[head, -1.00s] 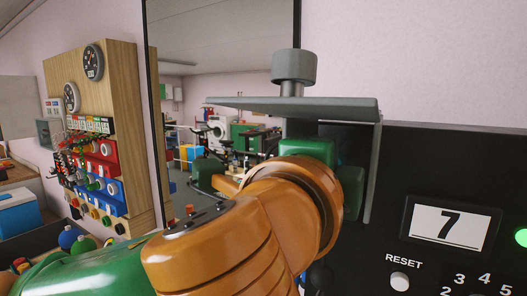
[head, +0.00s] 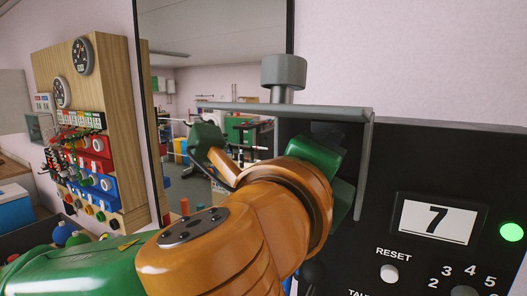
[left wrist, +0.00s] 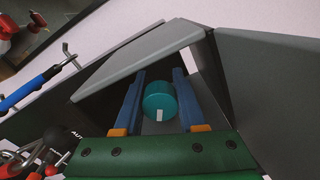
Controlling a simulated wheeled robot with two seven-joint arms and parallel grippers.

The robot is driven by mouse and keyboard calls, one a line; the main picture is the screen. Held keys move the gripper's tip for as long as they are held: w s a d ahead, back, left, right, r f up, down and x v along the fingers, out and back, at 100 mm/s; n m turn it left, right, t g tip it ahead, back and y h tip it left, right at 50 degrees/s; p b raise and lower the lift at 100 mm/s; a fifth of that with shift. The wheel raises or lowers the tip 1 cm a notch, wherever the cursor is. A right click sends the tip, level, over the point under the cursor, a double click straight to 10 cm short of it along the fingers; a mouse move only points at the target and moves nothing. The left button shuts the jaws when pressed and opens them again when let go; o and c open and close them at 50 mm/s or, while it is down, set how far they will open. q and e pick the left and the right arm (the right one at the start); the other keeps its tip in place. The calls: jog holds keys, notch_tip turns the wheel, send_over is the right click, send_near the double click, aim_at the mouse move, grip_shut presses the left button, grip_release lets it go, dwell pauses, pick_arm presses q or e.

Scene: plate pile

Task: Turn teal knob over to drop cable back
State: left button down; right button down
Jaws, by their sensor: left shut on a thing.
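The teal knob (left wrist: 159,101) shows in the left wrist view as a round cap with a short white mark near its lower edge. My left gripper (left wrist: 159,78) is shut on it, with one blue finger on each side. The knob sits beneath a grey sloping cover (left wrist: 140,62). In the head view, my orange and green left arm hides the knob and fingers, just under the grey shelf (head: 300,110). I cannot make out the cable the task names. My right gripper is in neither view.
The black panel (head: 470,160) at right carries a display reading 7 (head: 437,221), a lit green lamp (head: 511,231) and a RESET button (head: 389,273). A wooden board (head: 105,75) with gauges and colored switches stands at left. A blue-handled tool (left wrist: 30,90) hangs beside the left wrist.

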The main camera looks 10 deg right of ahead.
pick_arm(q)
jog(key=shift+f, duration=0.25)
jog(key=c, duration=0.8)
grip_release()
jog(key=shift+o, duration=0.2)
jog(key=shift+s+r, duration=0.15)
jog(key=b+v, duration=0.2)
jog(key=v, duration=0.1)
jog(key=shift+s+f+b, duration=0.1)
jog(key=shift+f+b, duration=0.3)
jog(key=v, duration=0.2)
jog(key=b+v, duration=0.1)
jog(key=v, duration=0.1)
jog(key=shift+r, duration=0.4)
